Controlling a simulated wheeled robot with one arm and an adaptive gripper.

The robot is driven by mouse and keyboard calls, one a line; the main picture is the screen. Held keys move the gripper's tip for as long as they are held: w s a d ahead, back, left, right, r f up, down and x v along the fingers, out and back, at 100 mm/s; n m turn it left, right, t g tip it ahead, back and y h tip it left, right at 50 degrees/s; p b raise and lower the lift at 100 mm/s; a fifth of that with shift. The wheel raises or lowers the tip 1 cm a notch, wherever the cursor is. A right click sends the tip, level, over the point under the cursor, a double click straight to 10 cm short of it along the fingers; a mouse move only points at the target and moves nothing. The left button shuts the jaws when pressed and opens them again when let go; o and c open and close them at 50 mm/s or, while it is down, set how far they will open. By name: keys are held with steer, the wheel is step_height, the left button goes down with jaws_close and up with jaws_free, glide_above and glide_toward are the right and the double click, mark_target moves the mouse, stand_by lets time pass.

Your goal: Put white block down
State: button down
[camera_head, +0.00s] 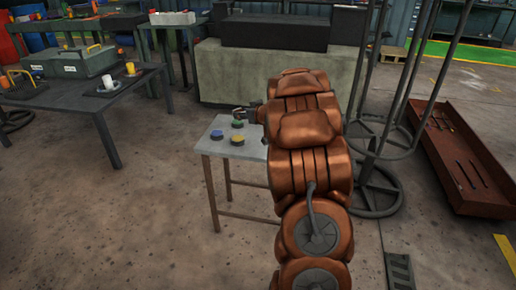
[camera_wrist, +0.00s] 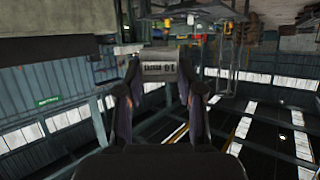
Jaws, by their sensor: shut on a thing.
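My gripper (camera_wrist: 160,85) is shut on a pale grey-white block (camera_wrist: 158,67) with dark marks on its face. The block sits between the two fingertips in the wrist view. In the head view my gripper (camera_head: 248,114) is small and dark, pointing left at the far side of a small grey table (camera_head: 222,150). My copper arm hides the table's right part. I cannot make out the block clearly in the head view.
Blue (camera_head: 217,134), green (camera_head: 237,124) and yellow (camera_head: 237,140) round pieces are on the small table. A dark table (camera_head: 75,97) with a toolbox (camera_head: 77,62) and cups stands left. A rusty tray (camera_head: 470,165) lies right. The floor at front left is clear.

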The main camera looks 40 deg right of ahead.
steer(key=h+b, duration=0.1)
steer(key=b, duration=0.2)
glide_above(265, 147)
step_height(265, 147, down, 4)
steer(key=shift+m, duration=0.4)
step_height(265, 147, down, 10)
steer(key=b, duration=0.4)
steer(key=shift+f+b, duration=0.1)
steer(key=shift+b, duration=0.2)
steer(key=c, duration=0.7)
jaws_free()
